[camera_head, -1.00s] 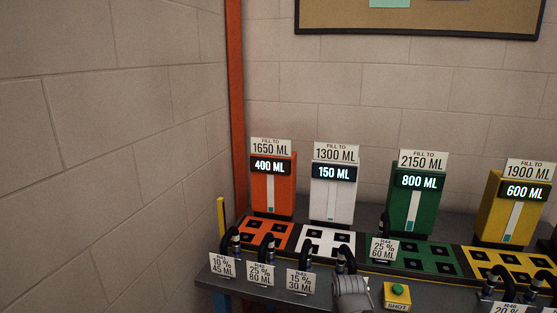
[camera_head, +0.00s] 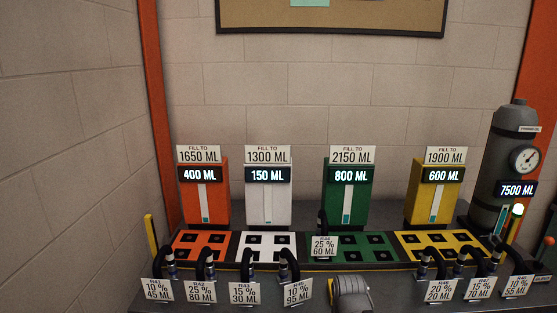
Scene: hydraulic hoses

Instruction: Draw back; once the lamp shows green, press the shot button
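The shot button is not visible now; a grey rounded part of my arm covers the lower middle of the view, about where the button would lie. The lamp (camera_head: 518,209) glows at the right, in front of the dark pressure cylinder (camera_head: 492,165). It looks whitish with a green tinge. The cylinder display (camera_head: 516,190) reads 7500 ML. My gripper's fingers do not show.
Orange (camera_head: 205,195), white (camera_head: 267,194), green (camera_head: 347,195) and yellow (camera_head: 432,195) tanks stand behind matching socket plates. Hoses with cards line the bench front. One hose card (camera_head: 324,246) stands at the green plate. A red button (camera_head: 549,241) is far right.

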